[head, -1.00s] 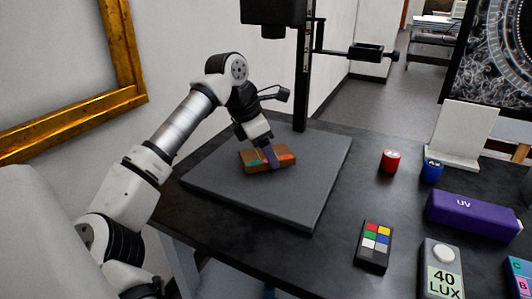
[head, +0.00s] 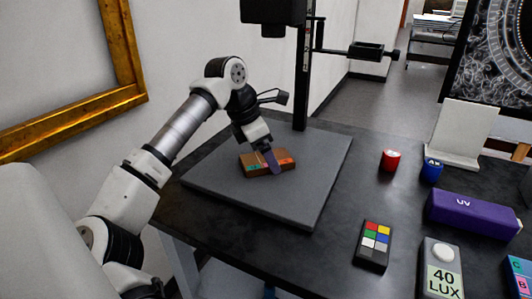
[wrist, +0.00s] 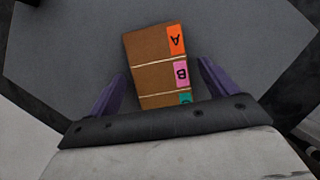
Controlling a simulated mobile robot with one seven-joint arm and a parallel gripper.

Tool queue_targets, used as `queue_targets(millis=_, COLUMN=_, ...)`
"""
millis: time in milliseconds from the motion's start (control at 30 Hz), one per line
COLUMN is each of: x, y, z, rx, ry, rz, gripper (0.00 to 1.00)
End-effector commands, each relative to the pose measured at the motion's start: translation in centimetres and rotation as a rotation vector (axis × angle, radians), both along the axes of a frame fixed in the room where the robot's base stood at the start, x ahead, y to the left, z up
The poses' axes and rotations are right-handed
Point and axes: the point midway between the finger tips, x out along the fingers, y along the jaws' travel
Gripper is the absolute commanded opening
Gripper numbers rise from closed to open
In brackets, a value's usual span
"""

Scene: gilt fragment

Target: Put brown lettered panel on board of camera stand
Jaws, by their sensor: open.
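The brown lettered panel (head: 256,163) lies flat on the grey board (head: 315,190) of the camera stand (head: 301,90). In the wrist view the panel (wrist: 151,67) shows orange A, pink B and teal C tabs along its right edge. It sits on the grey board (wrist: 60,60). My gripper (head: 270,160) is over the panel. In the wrist view its purple fingers (wrist: 158,88) stand apart, one on each side of the panel's near end, with gaps visible between fingers and panel. The panel's nearest end is hidden by the gripper body.
Right of the board on the dark table (head: 330,245) are a red pot (head: 390,160), a blue pot (head: 432,170), a purple UV case (head: 475,213), a colour chart (head: 373,244) and a 40 LUX device (head: 441,268). A gilt frame (head: 130,50) hangs at left.

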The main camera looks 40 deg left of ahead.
Motion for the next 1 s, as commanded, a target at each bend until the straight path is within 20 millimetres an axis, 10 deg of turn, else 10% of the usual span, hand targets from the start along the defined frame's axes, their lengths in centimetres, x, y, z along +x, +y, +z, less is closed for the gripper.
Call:
queue_targets(millis=500, x=-3.2, y=2.0, z=9.2, rx=0.002, ry=-0.001, rz=0.002, gripper=0.85)
queue_targets(millis=1000, x=-3.8, y=2.4, z=10.8, rx=0.001, ry=0.0, rz=0.0, gripper=0.85)
